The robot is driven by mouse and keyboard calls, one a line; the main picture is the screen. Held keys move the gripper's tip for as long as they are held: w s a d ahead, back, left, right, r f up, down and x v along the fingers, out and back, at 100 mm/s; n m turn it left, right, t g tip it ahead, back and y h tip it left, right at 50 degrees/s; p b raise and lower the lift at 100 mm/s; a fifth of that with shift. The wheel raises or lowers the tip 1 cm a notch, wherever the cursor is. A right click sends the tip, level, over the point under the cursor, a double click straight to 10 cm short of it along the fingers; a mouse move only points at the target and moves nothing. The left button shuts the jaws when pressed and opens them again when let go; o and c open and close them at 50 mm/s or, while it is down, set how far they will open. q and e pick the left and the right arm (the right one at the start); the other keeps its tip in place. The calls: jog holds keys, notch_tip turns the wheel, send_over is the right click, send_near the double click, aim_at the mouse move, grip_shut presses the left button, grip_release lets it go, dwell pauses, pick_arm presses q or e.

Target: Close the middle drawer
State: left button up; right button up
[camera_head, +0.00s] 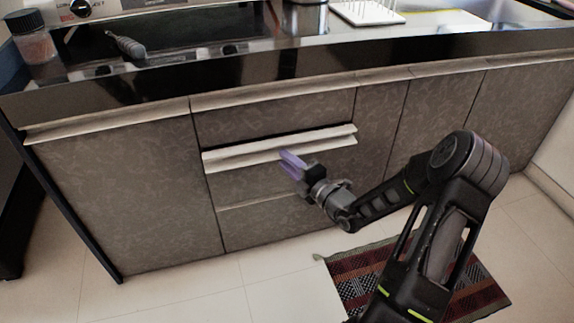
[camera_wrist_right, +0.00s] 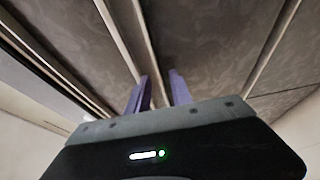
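The middle drawer (camera_head: 243,181) has a brown patterned front and a long pale handle strip (camera_head: 235,159) along its top. It stands out a little from the cabinet, with a dark gap above the strip. My right gripper (camera_head: 288,160) has purple fingers and is at the front of this strip, near its middle. I cannot tell whether the fingertips touch the drawer. My left gripper is not in view.
The top drawer (camera_head: 270,117) and bottom drawer (camera_head: 265,222) look flush. Cabinet doors (camera_head: 125,195) stand on either side. A dark counter (camera_head: 300,58) holds a jar (camera_head: 33,42) and a dish rack (camera_head: 366,12). A striped rug (camera_head: 345,285) lies on the tiled floor (camera_head: 200,290).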

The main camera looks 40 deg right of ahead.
jog(key=shift+w, duration=0.2)
jog(key=shift+c, duration=0.4)
grip_shut()
dwell(0.9)
